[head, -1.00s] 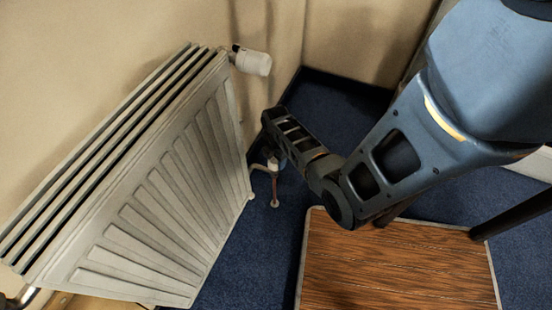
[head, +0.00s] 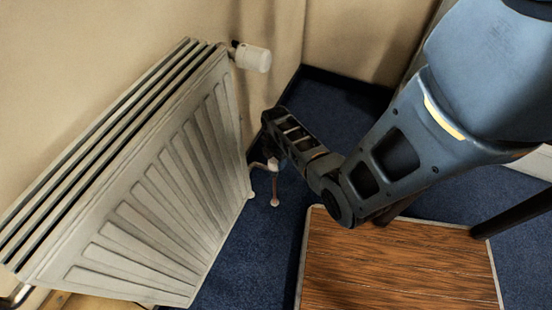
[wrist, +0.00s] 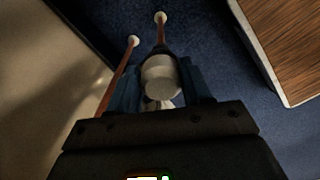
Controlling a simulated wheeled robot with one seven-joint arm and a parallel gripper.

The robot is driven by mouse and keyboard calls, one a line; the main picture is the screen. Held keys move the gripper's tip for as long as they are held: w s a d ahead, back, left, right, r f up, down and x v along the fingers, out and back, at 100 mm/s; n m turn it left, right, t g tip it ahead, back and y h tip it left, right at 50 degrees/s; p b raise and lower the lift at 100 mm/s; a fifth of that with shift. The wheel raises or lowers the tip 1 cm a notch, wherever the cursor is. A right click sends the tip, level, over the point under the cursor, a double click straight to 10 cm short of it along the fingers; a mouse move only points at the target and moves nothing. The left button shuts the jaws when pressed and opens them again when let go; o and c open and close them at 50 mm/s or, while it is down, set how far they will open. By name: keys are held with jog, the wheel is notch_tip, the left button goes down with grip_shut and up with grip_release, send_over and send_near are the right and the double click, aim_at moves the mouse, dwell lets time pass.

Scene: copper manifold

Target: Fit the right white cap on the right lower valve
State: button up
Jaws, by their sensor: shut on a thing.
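In the wrist view my gripper (wrist: 160,72) has its two blue fingers on either side of a white cap (wrist: 161,84) and is shut on it. In the head view my gripper (head: 273,152) is low beside the radiator's far lower corner, mostly behind my own wrist. A small white part (head: 273,164) shows just under it there; I cannot tell whether this is the cap or the lower valve. The valve is mostly hidden by the cap and fingers in the wrist view, so whether the cap sits on it cannot be told.
A pale ribbed radiator (head: 160,190) stands at the left, with another white valve head (head: 252,57) at its top corner. Copper pipes (wrist: 122,75) run to white floor collars (wrist: 160,17). A wooden-topped table (head: 395,265) is at the right. Blue carpet lies between.

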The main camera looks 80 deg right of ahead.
jog(key=shift+f, duration=0.25)
jog(key=o, duration=1.1)
jog(key=shift+r, duration=0.15)
notch_tip(320, 180, up, 8)
jog(key=p, duration=0.2)
jog(key=shift+f+p, duration=0.2)
jog(key=shift+p, duration=0.15)
